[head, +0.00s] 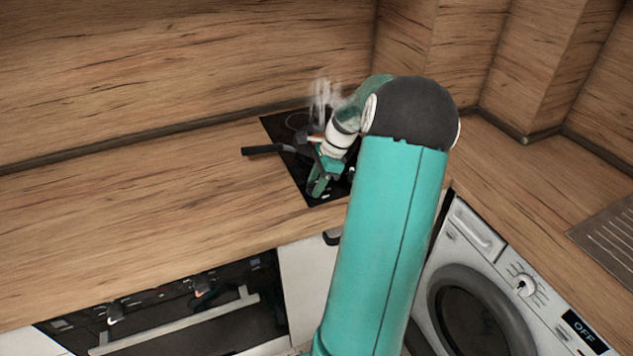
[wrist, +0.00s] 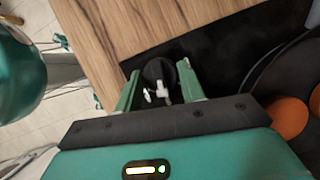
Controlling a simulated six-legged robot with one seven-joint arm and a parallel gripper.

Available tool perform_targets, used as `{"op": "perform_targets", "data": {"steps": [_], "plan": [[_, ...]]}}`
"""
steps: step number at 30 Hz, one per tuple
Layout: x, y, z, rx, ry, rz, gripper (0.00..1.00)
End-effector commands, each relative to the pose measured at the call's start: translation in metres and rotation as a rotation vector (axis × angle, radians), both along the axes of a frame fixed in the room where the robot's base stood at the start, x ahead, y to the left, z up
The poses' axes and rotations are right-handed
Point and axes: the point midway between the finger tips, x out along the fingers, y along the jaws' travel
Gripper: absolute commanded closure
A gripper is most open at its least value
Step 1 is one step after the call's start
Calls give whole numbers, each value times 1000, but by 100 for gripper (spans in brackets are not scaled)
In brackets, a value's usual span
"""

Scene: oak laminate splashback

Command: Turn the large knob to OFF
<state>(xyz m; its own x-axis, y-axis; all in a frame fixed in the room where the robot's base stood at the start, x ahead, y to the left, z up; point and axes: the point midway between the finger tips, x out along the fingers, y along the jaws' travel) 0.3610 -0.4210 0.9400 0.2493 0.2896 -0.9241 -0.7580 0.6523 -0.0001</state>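A dark round knob (wrist: 155,74) with white marks shows between my fingertips in the wrist view, near the front edge of the black hob (head: 318,198). My gripper (head: 319,186) points down over the front of this hob in the head view. In the wrist view my gripper (wrist: 158,76) is open, with one finger on each side of the knob; I cannot tell if they touch it.
A dark pan handle (head: 264,150) sticks out left over the wooden worktop (head: 140,215). Pale steam (head: 323,98) rises above the hob. An oven (head: 180,312) is below. The worktop left of the hob is clear.

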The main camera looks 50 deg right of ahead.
Motion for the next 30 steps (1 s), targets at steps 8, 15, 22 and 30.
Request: {"op": "perform_targets", "data": {"steps": [8, 15, 22, 30], "plan": [[0, 0, 0, 0, 0, 7, 84], [1, 0, 0, 1, 1, 73, 84], [2, -1, 1, 0, 0, 223, 84], [4, -2, 1, -1, 1, 471, 84]]}}
